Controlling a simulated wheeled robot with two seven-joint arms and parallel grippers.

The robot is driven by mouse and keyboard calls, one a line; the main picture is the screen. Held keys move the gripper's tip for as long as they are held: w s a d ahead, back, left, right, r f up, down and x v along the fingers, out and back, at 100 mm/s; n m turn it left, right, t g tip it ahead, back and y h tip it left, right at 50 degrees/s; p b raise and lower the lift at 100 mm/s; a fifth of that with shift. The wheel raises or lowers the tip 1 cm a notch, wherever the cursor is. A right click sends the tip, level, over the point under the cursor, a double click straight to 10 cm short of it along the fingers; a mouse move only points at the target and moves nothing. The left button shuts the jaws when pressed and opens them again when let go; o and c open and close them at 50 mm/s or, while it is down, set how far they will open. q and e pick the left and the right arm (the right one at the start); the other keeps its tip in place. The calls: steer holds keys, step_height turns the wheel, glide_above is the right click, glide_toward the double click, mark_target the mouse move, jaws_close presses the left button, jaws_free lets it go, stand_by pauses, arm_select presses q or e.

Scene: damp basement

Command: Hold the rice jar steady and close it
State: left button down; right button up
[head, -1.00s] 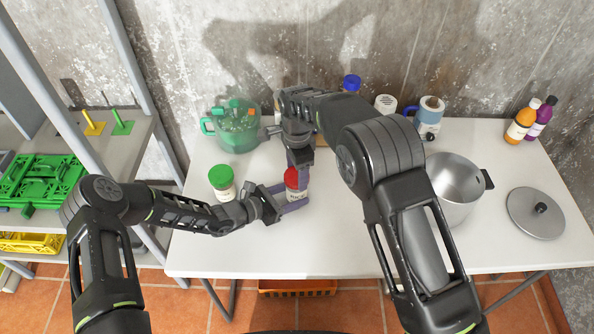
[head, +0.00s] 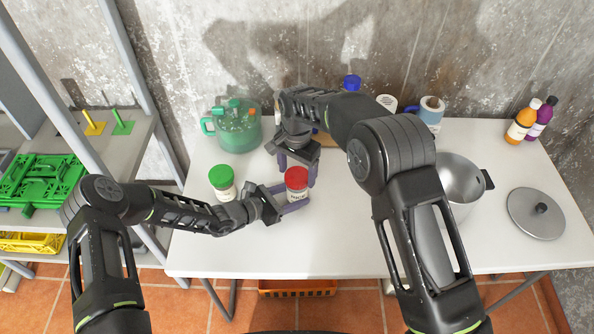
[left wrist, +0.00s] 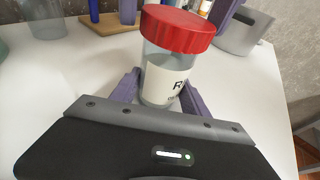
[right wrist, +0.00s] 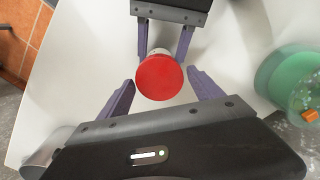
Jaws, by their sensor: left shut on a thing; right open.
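The rice jar (head: 296,194) stands upright on the white table, clear with a pale label; the letter R shows in the left wrist view (left wrist: 166,84). Its red lid (head: 296,177) sits on top and also shows in the right wrist view (right wrist: 159,77). I cannot tell how tight it is. My left gripper (head: 288,204) is shut on the jar's body, below the lid, one finger on each side (left wrist: 160,88). My right gripper (head: 297,169) is open at the lid, its fingers on either side and apart from it in the right wrist view (right wrist: 160,88).
A green-lidded jar (head: 222,180) stands just left of the rice jar. Behind are a green translucent container (head: 238,130), a blue-lidded bottle (head: 352,83) and a mug (head: 430,112). A metal pot (head: 458,182) and its lid (head: 536,213) are at the right. The table front is clear.

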steer(key=n, duration=0.6)
steer(key=shift+n, duration=0.4)
steer(key=c, duration=1.2)
steer(key=shift+o, duration=0.2)
steer(key=m, duration=1.3)
steer(key=shift+m, duration=0.4)
steer(key=o, duration=1.5)
